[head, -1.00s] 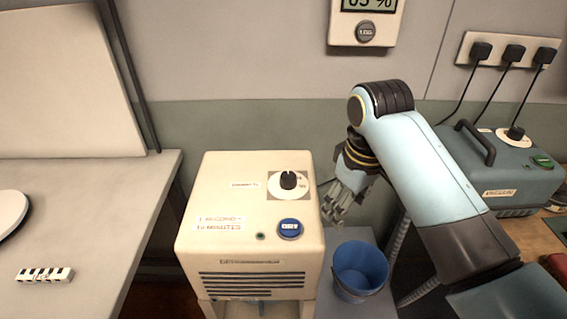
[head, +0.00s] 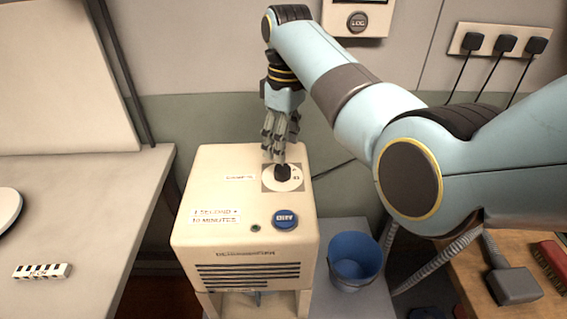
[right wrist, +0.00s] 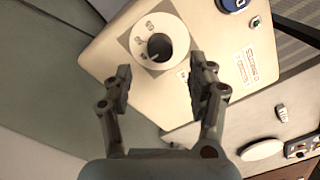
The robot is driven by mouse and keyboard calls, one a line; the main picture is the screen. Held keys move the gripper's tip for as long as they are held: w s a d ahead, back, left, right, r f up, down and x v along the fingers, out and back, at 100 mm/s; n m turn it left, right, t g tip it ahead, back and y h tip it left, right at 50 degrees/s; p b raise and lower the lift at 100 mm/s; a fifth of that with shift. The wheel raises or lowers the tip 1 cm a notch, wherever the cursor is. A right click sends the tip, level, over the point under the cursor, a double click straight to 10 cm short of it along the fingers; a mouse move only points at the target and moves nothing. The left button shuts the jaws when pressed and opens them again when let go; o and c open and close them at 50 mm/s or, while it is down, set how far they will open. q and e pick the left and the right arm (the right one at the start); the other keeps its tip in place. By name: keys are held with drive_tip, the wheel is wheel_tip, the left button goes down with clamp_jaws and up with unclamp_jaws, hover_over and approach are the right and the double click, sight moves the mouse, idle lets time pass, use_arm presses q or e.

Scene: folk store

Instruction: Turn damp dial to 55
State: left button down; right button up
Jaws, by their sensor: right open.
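The cream dehumidifier (head: 215,205) stands in the middle of the head view. Its black damp dial (head: 283,173) sits on a white numbered disc on the top face; the dial also shows in the right wrist view (right wrist: 159,46). The numbers are too small to read surely. My right gripper (head: 279,158) points down over the dial from behind. In the right wrist view its two fingers (right wrist: 158,82) are spread, with nothing between them, and the dial lies beyond the tips. The left gripper is out of view.
A blue round button (head: 285,219) and small green light (head: 255,228) are on the same top face. A blue bucket (head: 354,260) stands to the right. A hammer (head: 511,279) and red brush (head: 552,262) lie on the right bench. A wall meter (head: 357,17) hangs behind.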

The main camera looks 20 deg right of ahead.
sight(283, 168)
wheel_tip(283, 168, down, 6)
drive_tip(key=shift+s+a+f, duration=0.1)
drive_tip(key=shift+a+f, duration=0.05)
drive_tip(key=c, duration=1.1)
drive_tip(key=shift+c, duration=0.2)
